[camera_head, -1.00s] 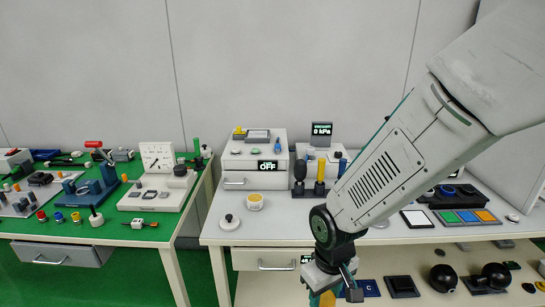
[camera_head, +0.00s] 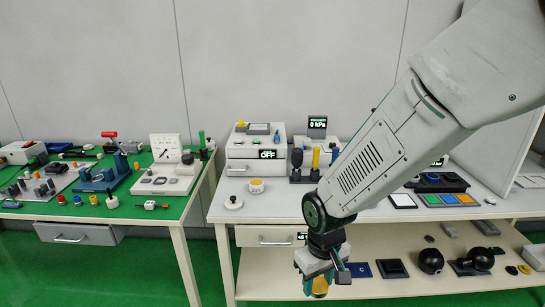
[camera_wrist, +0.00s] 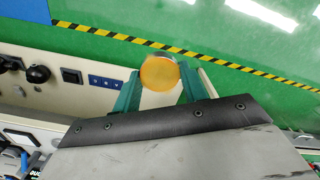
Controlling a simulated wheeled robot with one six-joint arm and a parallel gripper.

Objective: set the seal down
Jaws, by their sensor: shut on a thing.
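My gripper (camera_head: 320,285) hangs low in the head view, in front of the right table's front edge. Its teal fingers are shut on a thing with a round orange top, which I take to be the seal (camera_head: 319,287). In the wrist view the seal (camera_wrist: 159,73) shows as an orange disc between the two teal fingers (camera_wrist: 158,90). It is held over the green floor, clear of the table. Its lower part is hidden.
The right table (camera_head: 265,207) carries a drawer box (camera_head: 252,168), a rack of coloured handles (camera_head: 315,172) and coloured pads (camera_head: 455,200). Its lower shelf (camera_head: 270,287) holds black knobs and a blue plate. The left table (camera_head: 110,212) is crowded.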

